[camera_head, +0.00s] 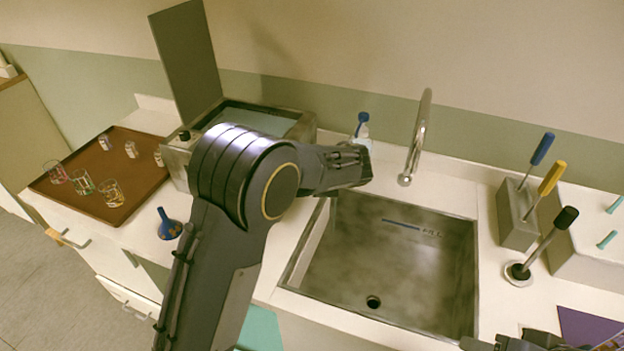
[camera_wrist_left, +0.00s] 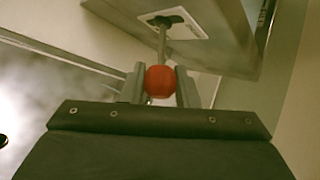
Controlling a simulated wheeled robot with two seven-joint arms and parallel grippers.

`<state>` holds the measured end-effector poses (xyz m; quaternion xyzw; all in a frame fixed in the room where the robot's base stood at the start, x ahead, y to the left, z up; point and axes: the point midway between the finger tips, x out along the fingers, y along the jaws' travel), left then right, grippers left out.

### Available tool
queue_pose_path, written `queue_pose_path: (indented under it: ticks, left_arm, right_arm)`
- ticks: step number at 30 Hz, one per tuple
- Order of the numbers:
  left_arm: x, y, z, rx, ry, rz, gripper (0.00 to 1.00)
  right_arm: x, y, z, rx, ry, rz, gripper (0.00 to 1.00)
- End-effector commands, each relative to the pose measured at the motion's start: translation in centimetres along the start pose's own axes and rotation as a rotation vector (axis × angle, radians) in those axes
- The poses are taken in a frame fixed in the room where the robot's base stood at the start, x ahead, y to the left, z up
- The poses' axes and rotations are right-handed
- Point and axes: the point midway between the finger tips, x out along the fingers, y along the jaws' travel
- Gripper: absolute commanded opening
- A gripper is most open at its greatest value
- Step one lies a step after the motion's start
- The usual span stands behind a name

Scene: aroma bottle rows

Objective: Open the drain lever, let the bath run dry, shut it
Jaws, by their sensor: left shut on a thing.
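The metal bath (camera_head: 308,128) stands at the back left of the counter with its lid (camera_head: 187,52) raised. A pale liquid surface (camera_head: 255,121) shows inside, below the rim. The drain lever's red ball knob (camera_wrist_left: 160,81) and thin stem (camera_wrist_left: 162,42) show in the left wrist view. The stem comes out of a dark slot in a white plate (camera_wrist_left: 178,24) on the bath wall. My left gripper (camera_wrist_left: 160,88) is shut on the red knob; my arm hides the lever in the head view. My right gripper (camera_head: 515,344) is partly in view at the bottom edge, its jaws unclear.
The sink (camera_head: 400,262) with its drain hole lies right of the bath, below the faucet (camera_head: 418,140). A brown tray (camera_head: 125,165) with glasses, a blue funnel (camera_head: 168,226), a bottle (camera_head: 362,130), a tool holder (camera_head: 515,215) and a black-knobbed lever (camera_head: 545,245) stand around.

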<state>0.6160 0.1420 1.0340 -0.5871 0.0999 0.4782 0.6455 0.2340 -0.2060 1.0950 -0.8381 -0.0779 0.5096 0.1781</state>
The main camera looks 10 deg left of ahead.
Motion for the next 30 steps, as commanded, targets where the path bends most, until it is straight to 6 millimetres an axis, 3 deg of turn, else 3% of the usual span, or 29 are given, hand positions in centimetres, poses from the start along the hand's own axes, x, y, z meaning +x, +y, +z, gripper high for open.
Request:
queue_pose_path:
  ticks: [12, 27, 28, 30]
  left_arm:
    - [-0.40, -0.94, 0.91, -0.076, 0.115, 0.091, 0.00]
    - [-0.44, -1.01, 0.90, -0.084, 0.129, 0.099, 0.00]
    - [-0.44, -1.01, 0.90, -0.084, 0.129, 0.099, 0.30]
    - [-0.44, -1.01, 0.90, -0.084, 0.128, 0.099, 0.40]
  right_arm:
    - [-0.66, -0.31, -0.33, 0.000, 0.000, 0.000, 0.48]
    - [-0.69, -0.32, -0.34, 0.000, 0.000, 0.000, 0.48]
    - [-0.69, -0.32, -0.34, 0.000, 0.000, 0.000, 0.48]
    - [-0.69, -0.32, -0.35, 0.000, 0.000, 0.000, 0.48]
